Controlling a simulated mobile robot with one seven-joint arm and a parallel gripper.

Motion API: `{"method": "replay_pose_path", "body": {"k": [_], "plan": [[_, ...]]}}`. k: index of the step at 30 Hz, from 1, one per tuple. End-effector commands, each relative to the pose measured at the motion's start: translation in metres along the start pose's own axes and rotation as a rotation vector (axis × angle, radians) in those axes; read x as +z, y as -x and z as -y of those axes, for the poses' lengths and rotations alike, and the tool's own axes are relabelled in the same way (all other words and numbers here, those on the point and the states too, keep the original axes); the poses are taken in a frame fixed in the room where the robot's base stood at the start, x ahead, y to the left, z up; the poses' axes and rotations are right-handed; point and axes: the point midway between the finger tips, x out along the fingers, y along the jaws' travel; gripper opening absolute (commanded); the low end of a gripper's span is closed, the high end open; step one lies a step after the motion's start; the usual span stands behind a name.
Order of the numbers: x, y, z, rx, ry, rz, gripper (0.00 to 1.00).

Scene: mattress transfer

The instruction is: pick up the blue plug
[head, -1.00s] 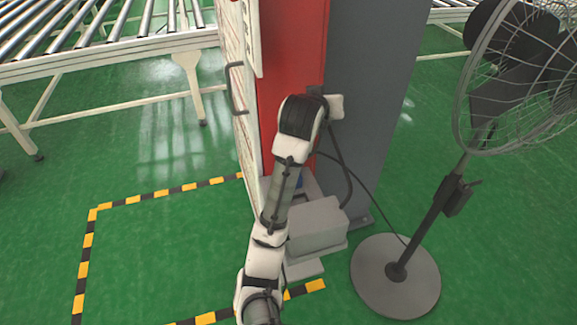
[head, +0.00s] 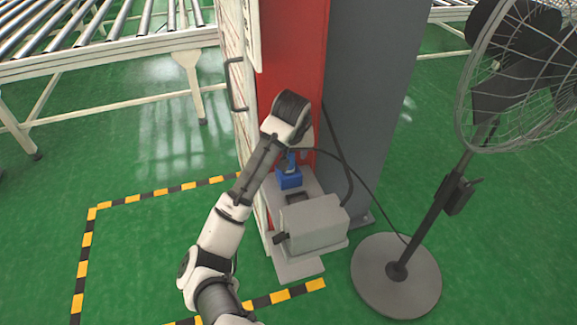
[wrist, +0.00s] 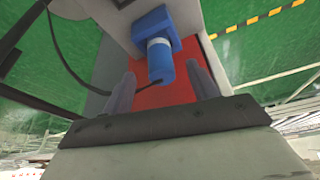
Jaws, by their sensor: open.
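The blue plug (head: 291,160) stands on a blue square socket (head: 289,181) on a grey ledge by the red panel. In the wrist view the plug (wrist: 160,63) is a blue cylinder with a pale ring at the socket (wrist: 150,22) and a black cable at its free end. My gripper (wrist: 160,72) is open, with one finger on each side of the plug in the picture. I cannot tell whether the plug is fully between the fingers in depth. In the head view my wrist is just above the plug and hides the fingers.
A grey box (head: 312,224) stands close in front of the socket. A black cable (head: 345,160) hangs beside the grey cabinet (head: 365,100). A fan (head: 440,215) stands on the right. A roller conveyor (head: 120,45) is at the back left. Green floor is open at left.

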Motion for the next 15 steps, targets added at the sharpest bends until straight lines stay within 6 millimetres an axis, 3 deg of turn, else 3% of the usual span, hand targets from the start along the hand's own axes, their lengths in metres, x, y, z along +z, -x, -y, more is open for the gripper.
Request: {"method": "replay_pose_path", "body": {"k": [7, 15], "plan": [[-0.002, -0.017, 0.001, -0.002, 0.000, 0.001, 0.59], [-0.005, -0.055, 0.001, -0.001, 0.000, 0.001, 0.59]]}}
